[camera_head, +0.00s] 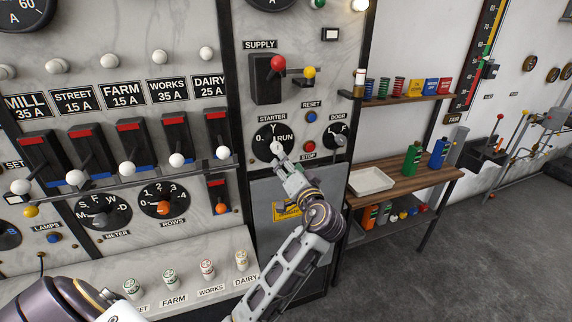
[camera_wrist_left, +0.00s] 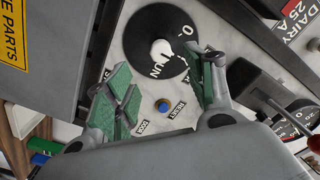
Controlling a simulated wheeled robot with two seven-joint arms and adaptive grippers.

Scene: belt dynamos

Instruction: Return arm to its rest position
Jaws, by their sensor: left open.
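My left arm reaches in from the lower left in the head view. Its gripper (camera_head: 285,166) is at the STARTER dial (camera_head: 266,141), just below the dial's white-tipped knob (camera_head: 277,148). In the left wrist view the gripper (camera_wrist_left: 168,72) is open, with its green-padded fingers spread and nothing held. The black starter dial (camera_wrist_left: 140,30) and its white knob tip (camera_wrist_left: 160,50) show beyond the gap between the fingers. I cannot tell whether a finger touches the knob. My right gripper is not in view.
The SUPPLY lever (camera_head: 278,63) is above the gripper, and the DOOR dial (camera_head: 336,137) is to its right. The blue RESET button (camera_head: 311,117) is close by. Feeder levers (camera_head: 127,168) stick out at left. Shelves with a white tray (camera_head: 371,181) are at right, beside open floor.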

